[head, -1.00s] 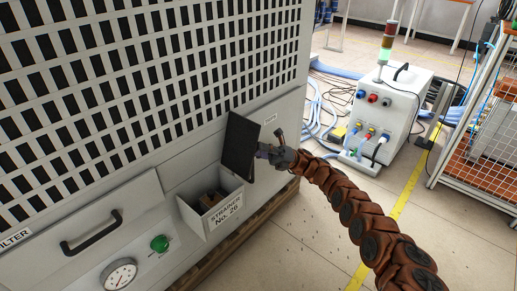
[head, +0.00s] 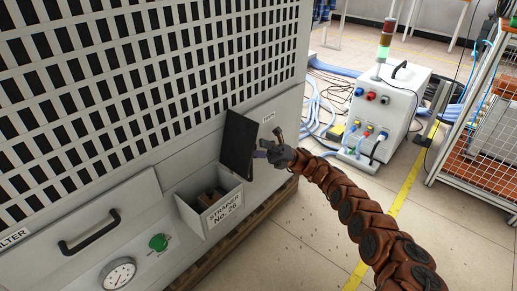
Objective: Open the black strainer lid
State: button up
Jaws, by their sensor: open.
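The black strainer lid (head: 239,143) stands raised, tilted up above the strainer box (head: 207,212) on the front of the grey machine. The box, labelled "STRAINER No. 26", is uncovered, and brownish pieces (head: 212,197) show inside. My gripper (head: 265,153) is at the lid's right side, close to its lower right edge. Its fingers look open. Whether they touch the lid cannot be told from this view.
A white unit (head: 388,105) with a signal light and a wire cage (head: 488,125) stand at right. Open floor lies between.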

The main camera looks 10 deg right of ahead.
jog(key=shift+r, duration=0.15)
notch_tip(320, 180, up, 10)
jog(key=shift+f, duration=0.2)
dwell(0.6)
jog(key=shift+d, duration=0.1)
jog(key=b+v, duration=0.4)
jog(key=v, duration=0.4)
jog(key=shift+w+d+b, duration=0.25)
jog(key=shift+d+b, duration=0.05)
jog(key=shift+d, duration=0.25)
dwell(0.7)
jog(key=shift+r, duration=0.2)
dwell(0.4)
